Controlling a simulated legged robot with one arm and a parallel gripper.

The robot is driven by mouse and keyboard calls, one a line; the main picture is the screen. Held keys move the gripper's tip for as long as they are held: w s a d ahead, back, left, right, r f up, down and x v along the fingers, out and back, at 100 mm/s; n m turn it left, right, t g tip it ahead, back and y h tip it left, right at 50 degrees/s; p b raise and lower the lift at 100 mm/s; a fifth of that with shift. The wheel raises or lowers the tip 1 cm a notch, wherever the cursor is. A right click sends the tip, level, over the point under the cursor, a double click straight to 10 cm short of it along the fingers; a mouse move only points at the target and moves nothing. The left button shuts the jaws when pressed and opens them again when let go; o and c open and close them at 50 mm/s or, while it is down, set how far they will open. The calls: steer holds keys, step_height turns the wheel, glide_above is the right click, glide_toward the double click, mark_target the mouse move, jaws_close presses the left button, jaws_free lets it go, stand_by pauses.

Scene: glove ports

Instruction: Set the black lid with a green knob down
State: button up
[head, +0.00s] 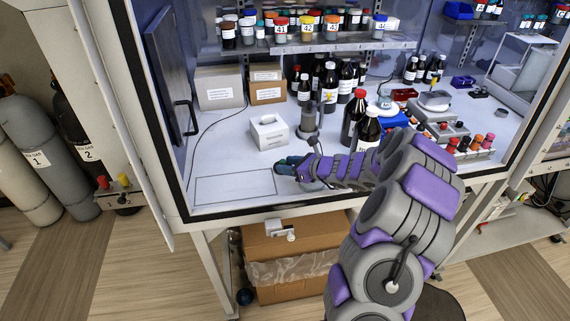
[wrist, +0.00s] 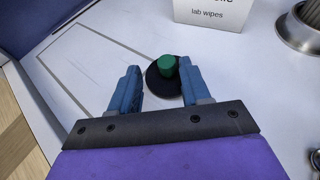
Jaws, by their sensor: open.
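The black lid (wrist: 152,88) is a dark round disc with a green knob (wrist: 167,67) on top. In the wrist view it appears to lie flat on the white cabinet floor, knob up. My gripper (wrist: 160,68) is open, its two blue fingers either side of the knob. A gap shows left of the knob; the right finger is close to it, and I cannot tell if they touch. The fingers hide part of the disc. In the head view my gripper (head: 284,166) is low at the cabinet floor, and the lid is not clearly distinguishable there.
An outlined rectangle (head: 235,187) on the floor, left of my gripper, is empty. A white lab wipes box (head: 268,132) stands behind it. Dark bottles (head: 367,131) and a rack of small vials (head: 470,146) stand to the right. The cabinet's front edge is close.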

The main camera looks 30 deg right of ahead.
steer(key=p+v, duration=0.2)
steer(key=v, duration=0.8)
steer(key=shift+s+d, duration=0.1)
steer(key=s+a+r+n+g+y, duration=0.2)
steer(key=a+r+n, duration=0.25)
steer(key=a, duration=0.45)
steer(key=s+a+r+n+g+y, duration=0.25)
steer(key=a+n, duration=0.35)
steer(key=a, duration=0.4)
steer(key=s+a+r+n+g+h, duration=0.15)
steer(key=s+a+n+g, duration=0.35)
steer(key=s+a+n, duration=0.5)
steer(key=s+a+n+g+h, duration=0.3)
steer(key=s+n, duration=0.1)
steer(key=s, duration=0.6)
steer(key=s+d+n+g+h, duration=0.1)
steer(key=s+d+n+h, duration=0.4)
steer(key=s, duration=0.7)
steer(key=shift+d+r+n+h, duration=0.4)
steer(key=shift+d+n, duration=0.25)
steer(key=shift+d, duration=0.5)
steer(key=shift+d, duration=0.1)
